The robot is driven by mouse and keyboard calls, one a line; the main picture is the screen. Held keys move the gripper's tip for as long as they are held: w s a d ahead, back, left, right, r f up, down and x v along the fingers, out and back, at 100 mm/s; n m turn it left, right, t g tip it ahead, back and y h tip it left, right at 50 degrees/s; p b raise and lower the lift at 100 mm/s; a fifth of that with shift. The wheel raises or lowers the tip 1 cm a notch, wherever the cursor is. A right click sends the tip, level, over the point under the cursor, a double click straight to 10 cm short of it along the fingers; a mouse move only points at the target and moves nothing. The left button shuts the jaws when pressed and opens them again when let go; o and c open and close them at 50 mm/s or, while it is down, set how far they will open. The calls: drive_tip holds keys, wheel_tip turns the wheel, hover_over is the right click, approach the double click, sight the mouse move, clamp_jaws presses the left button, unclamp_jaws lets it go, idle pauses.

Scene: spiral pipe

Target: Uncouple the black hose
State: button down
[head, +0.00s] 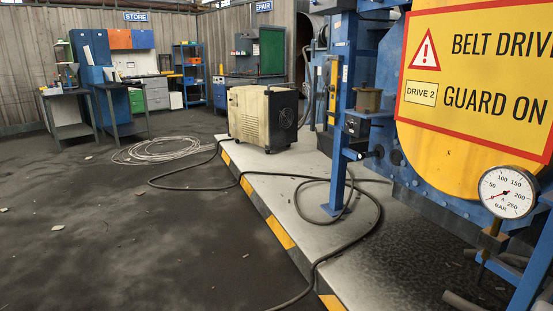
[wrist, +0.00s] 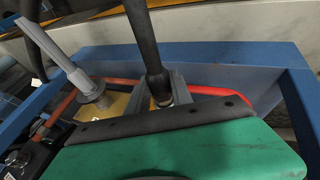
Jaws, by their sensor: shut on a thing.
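The black hose (wrist: 143,45) comes down from the top of the wrist view to a fitting at its lower end. My gripper (wrist: 164,92) shows as grey parts close on both sides of that lower end, shut on the hose. The green plate with a dark bolted strip hides what lies below, so I cannot tell whether the hose end sits in a socket. A grey lever (wrist: 65,65) on a round metal stem stands left of the hose. The head view does not show my gripper. A black hose (head: 320,262) also lies in loops there across the pale platform.
A green plate (wrist: 190,155) fills the lower wrist view, with a red band and blue frame (wrist: 200,58) behind it. In the head view, a blue machine with a pressure gauge (head: 507,192) stands right, a beige cabinet (head: 255,115) behind. The dark floor at left is mostly open.

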drive_tip(key=shift+a, duration=0.1)
drive_tip(key=shift+s+a+p, duration=0.35)
drive_tip(key=shift+a, duration=0.45)
drive_tip(key=shift+s+a+p, duration=0.35)
drive_tip(key=shift+a+p, duration=0.05)
drive_tip(key=shift+a, duration=0.45)
drive_tip(key=shift+s+a+p, duration=0.35)
drive_tip(key=shift+a, duration=0.45)
